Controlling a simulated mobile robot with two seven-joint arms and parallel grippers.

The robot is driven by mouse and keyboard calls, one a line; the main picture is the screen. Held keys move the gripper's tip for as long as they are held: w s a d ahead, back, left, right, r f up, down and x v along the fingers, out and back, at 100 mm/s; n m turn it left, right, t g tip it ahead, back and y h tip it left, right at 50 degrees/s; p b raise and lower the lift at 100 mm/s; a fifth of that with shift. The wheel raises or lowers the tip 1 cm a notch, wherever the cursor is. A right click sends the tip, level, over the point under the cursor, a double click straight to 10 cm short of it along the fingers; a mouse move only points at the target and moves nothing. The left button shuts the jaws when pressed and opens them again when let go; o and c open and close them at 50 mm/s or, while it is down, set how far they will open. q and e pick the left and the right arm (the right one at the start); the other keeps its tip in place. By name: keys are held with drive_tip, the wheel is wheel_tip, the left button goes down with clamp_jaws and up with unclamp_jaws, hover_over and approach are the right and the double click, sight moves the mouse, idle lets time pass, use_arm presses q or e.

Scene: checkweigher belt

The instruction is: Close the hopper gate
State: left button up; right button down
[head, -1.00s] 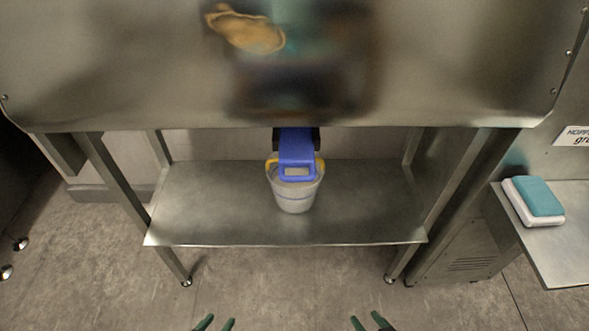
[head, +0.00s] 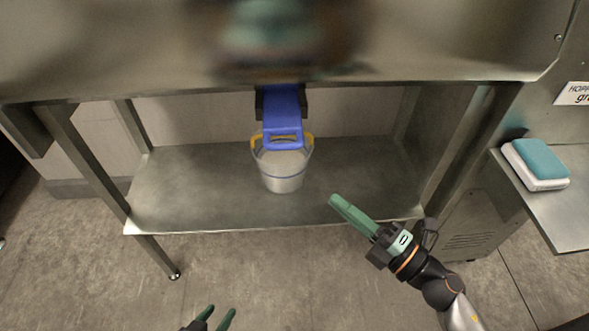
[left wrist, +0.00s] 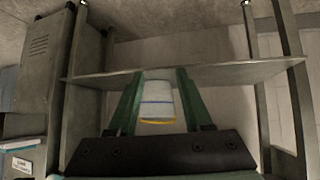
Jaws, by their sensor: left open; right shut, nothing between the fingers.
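The blue gate handle (head: 283,118) sticks out from under the front edge of the steel hopper (head: 430,45), its looped end over the bucket. A whitish bucket (head: 282,180) with yellow handle parts stands below it on the shelf. My left gripper (head: 217,315) is open and empty at the bottom of the head view, well short of the handle. In the left wrist view, the bucket (left wrist: 158,103) appears upside down between the open fingers, farther off; I cannot make out the handle there. My right gripper (head: 338,202) is shut and empty, right of the bucket and apart from it.
The steel shelf (head: 190,195) is bare apart from the bucket. Steel legs (head: 85,155) frame the opening at both sides. A side table (head: 575,215) at the right holds a teal and white block (head: 538,163). The floor in front is clear.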

drive_tip(key=w+a, duration=0.2)
drive_tip(key=w, duration=0.1)
drive_tip(key=w+a+r+n+p, duration=0.1)
drive_tip(key=w+a, duration=0.2)
drive_tip(key=w+a+n+g, duration=0.1)
drive_tip(key=w+a, duration=0.2)
drive_tip(key=shift+w+r+y, duration=0.2)
drive_tip(key=shift+r+y, duration=0.05)
drive_tip(key=shift+y, duration=0.15)
use_arm(q)
drive_tip(key=shift+s+a+r, duration=0.15)
drive_tip(key=shift+s+a, duration=0.2)
drive_tip(key=shift+a, duration=0.2)
use_arm(e)
drive_tip(key=shift+w+r, duration=0.1)
drive_tip(key=shift+w, duration=0.4)
use_arm(q)
drive_tip(key=shift+w, duration=0.1)
